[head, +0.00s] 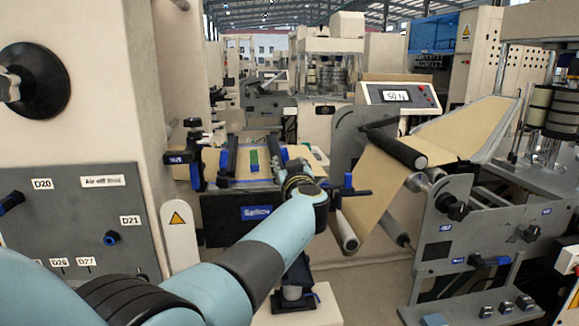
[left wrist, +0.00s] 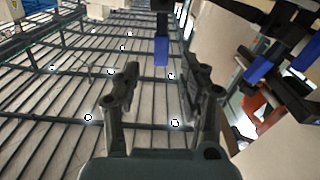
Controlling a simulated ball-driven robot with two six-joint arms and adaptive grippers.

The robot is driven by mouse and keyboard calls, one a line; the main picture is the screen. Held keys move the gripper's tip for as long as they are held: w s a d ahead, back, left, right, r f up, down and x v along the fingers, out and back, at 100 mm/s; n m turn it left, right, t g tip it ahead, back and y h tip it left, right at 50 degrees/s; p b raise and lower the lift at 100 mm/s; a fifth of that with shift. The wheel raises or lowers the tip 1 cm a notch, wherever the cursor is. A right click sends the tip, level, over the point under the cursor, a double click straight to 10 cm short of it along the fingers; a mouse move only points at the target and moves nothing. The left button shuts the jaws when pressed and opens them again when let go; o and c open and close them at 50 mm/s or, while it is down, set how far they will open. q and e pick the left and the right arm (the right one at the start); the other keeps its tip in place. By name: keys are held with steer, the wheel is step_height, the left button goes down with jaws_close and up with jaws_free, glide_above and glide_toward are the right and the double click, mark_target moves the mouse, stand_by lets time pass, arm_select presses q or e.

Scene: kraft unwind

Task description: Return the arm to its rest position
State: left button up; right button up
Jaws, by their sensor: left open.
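My left arm comes in from the lower left of the head view and reaches over the front of the splice table (head: 213,232). Its left gripper (head: 285,158) is small and partly hidden by my own wrist there. In the left wrist view the two dark fingers of the left gripper (left wrist: 160,88) stand apart with nothing between them. The roof beams and lamps lie behind them. My right gripper is not in view.
A grey panel (head: 75,215) with labels stands close on the left. Brown kraft web (head: 378,180) runs over rollers at the right, below a display box (head: 398,96). A blue-handled part (head: 347,182) sits close to the right of my wrist.

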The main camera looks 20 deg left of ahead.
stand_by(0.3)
arm_select(q)
steer(key=s+a+f+m+g+h+b, duration=0.1)
steer(key=s+f+m+h+b, duration=0.2)
steer(key=s+f, duration=1)
steer(key=s+f+m+g+b, duration=0.2)
steer(key=s+f+b, duration=0.35)
steer(key=f, duration=1.35)
steer(key=s+a+f+m+g+h+b, duration=0.1)
steer(key=s+f+m+h+b, duration=0.15)
steer(key=s+f, duration=1.1)
steer(key=s+f+g+h+b, duration=0.1)
steer(key=s+f+g+b, duration=0.1)
steer(key=s+f, duration=0.6)
steer(key=s+f+g+h+b, duration=0.1)
steer(key=s+f+g, duration=0.4)
steer(key=s, duration=1.2)
steer(key=s+f+g+h+b, duration=0.1)
steer(key=s+f+g+b, duration=0.1)
steer(key=s+f, duration=1)
steer(key=shift+s+a+f+m+g+b, duration=0.2)
steer(key=shift+a+m+g+b, duration=0.2)
steer(key=shift+g, duration=0.4)
